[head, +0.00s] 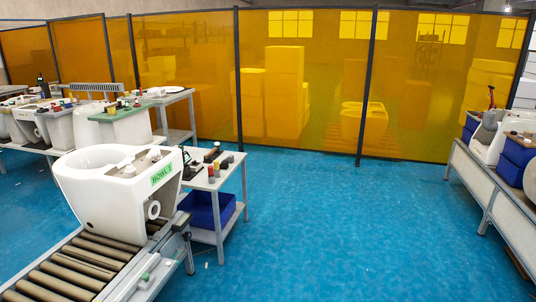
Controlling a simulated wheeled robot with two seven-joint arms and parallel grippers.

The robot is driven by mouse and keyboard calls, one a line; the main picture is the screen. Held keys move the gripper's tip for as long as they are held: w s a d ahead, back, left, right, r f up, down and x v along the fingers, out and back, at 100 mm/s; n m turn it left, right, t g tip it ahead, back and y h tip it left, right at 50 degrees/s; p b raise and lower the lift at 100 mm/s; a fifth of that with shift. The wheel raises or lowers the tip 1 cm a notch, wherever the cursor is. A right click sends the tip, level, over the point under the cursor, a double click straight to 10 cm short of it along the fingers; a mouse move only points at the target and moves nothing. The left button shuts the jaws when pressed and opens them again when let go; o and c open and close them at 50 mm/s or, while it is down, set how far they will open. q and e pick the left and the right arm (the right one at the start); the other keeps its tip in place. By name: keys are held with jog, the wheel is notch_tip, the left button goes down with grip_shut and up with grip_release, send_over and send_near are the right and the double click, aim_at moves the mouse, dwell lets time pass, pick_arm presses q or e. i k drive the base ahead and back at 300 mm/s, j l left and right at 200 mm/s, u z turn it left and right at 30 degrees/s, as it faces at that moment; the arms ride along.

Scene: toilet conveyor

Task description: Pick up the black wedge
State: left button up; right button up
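A small grey side table (231,179) stands just right of the white toilet bowl on the roller conveyor. Several small items lie on its top, among them a dark block-like piece (211,155) at the back and a black item (190,166) at the left, close to the bowl. They are too small to tell which of them, if any, is the black wedge. Neither of my grippers shows in the head view.
The white toilet bowl (100,203) with a green label sits on the roller conveyor (82,262) at lower left. A blue bin (203,211) is under the side table. Benches with toilets stand at far left and right. Blue floor (330,230) is clear before amber panels.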

aim_at(223, 165)
jog(key=i+u, duration=0.15)
jog(key=i, duration=0.3)
jog(key=i+l+u, duration=0.15)
jog(key=i, duration=0.3)
jog(key=i+l+u, duration=0.15)
jog(key=i, duration=0.3)
jog(key=i+l+u, duration=0.15)
jog(key=i, duration=0.3)
jog(key=i+z, duration=0.15)
jog(key=i, duration=0.85)
jog(key=i+j+z, duration=0.1)
jog(key=i, duration=0.9)
